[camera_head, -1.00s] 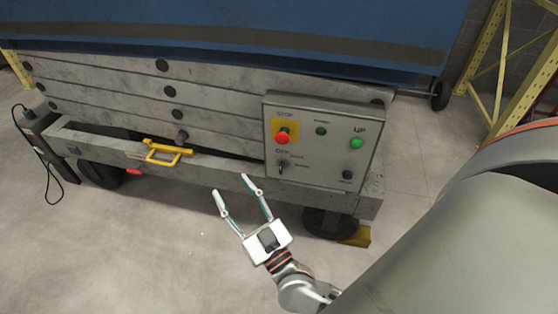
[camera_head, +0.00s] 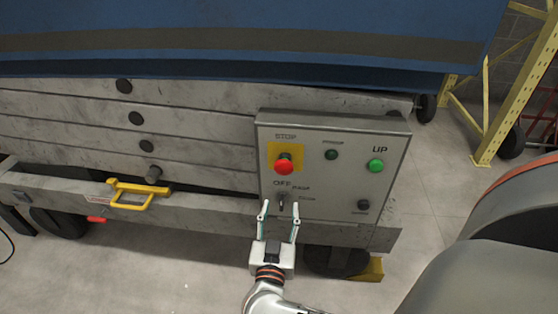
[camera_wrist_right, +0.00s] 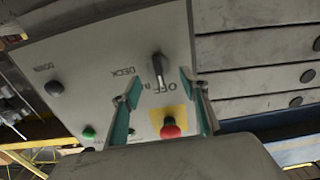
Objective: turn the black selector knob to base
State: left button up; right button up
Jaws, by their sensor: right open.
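The black selector knob (camera_head: 281,203) is on the lower left of the grey control panel (camera_head: 335,122), below the red stop button. In the right wrist view the knob (camera_wrist_right: 158,66) shows its narrow grip, with the labels OFF and DECK around it; another label there is partly hidden. I cannot read BASE clearly. My right gripper (camera_head: 280,207) is open and empty, its two fingertips on either side of the knob in the head view. In the right wrist view the fingers (camera_wrist_right: 159,82) stand apart in front of the knob, with no clear contact. My left gripper is not in view.
A red stop button (camera_head: 284,164) on a yellow plate sits just above the knob. A green UP button (camera_head: 376,166) and a dark button (camera_head: 364,205) are at the right. A yellow handle (camera_head: 134,194) sticks out at the left. The floor in front is clear.

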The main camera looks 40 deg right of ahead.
aim_at(281, 205)
jog(key=shift+x, duration=1.1)
jog(key=shift+w+d, duration=0.3)
jog(key=shift+d, duration=0.05)
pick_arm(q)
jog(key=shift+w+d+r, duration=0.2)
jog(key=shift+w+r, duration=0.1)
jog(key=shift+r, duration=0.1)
pick_arm(e)
jog(key=shift+c, duration=0.3)
jog(key=c, duration=1)
